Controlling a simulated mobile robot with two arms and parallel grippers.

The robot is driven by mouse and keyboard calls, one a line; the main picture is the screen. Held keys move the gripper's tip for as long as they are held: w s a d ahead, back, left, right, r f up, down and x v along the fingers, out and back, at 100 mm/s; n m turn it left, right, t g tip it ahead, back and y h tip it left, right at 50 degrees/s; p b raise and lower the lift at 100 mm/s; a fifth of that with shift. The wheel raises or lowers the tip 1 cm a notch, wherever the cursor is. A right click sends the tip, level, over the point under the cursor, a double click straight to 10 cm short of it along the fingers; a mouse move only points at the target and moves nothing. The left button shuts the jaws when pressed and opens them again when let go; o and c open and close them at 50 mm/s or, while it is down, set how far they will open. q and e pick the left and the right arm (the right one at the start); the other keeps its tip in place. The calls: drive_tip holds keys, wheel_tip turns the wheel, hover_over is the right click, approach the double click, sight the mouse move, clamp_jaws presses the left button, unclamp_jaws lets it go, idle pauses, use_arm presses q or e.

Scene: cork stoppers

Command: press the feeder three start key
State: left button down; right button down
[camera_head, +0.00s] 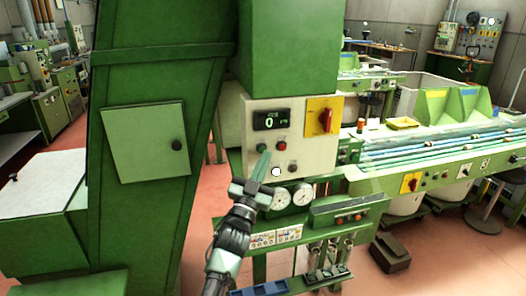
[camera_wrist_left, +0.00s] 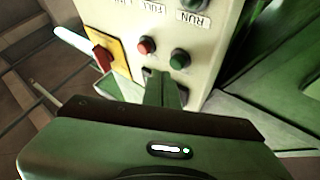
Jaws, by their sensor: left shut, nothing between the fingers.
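A pale control panel (camera_head: 310,152) on the green machine carries a small display (camera_head: 274,120) reading 0. Below the display are a green button (camera_head: 262,148) and a red button (camera_head: 282,146). The left wrist view shows the green button (camera_wrist_left: 180,59) and the red button (camera_wrist_left: 147,45) close ahead of the fingers. My left gripper (camera_head: 265,158) is shut and empty, its tips just below the green button in the head view. I cannot tell whether the tips touch the panel. The fingers (camera_wrist_left: 162,88) hide part of the panel's lower face. No label reading feeder three is legible.
A red rotary switch (camera_head: 325,120) on a yellow plate sits at the panel's upper right. Two round gauges (camera_head: 302,195) are below the panel. A green cabinet door with a black knob (camera_head: 176,145) is to the left. A conveyor line (camera_head: 430,152) runs to the right.

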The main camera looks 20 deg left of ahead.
use_arm(q)
drive_tip(key=shift+w+a, duration=0.1)
drive_tip(key=shift+w+a, duration=0.15)
drive_tip(key=shift+w, duration=0.1)
drive_tip(key=shift+w+a+b, duration=0.25)
drive_tip(key=shift+w+b, duration=0.1)
idle(0.8)
drive_tip(key=shift+s+d, duration=0.1)
drive_tip(key=shift+s, duration=0.05)
drive_tip(key=shift+s+d+p, duration=0.35)
drive_tip(key=shift+s+d, duration=0.05)
drive_tip(key=shift+s, duration=0.2)
drive_tip(key=s+d+p, duration=0.1)
drive_tip(key=s, duration=0.1)
drive_tip(key=s+d, duration=0.1)
drive_tip(key=s, duration=0.1)
drive_tip(key=shift+d+p, duration=0.35)
drive_tip(key=shift+d, duration=0.05)
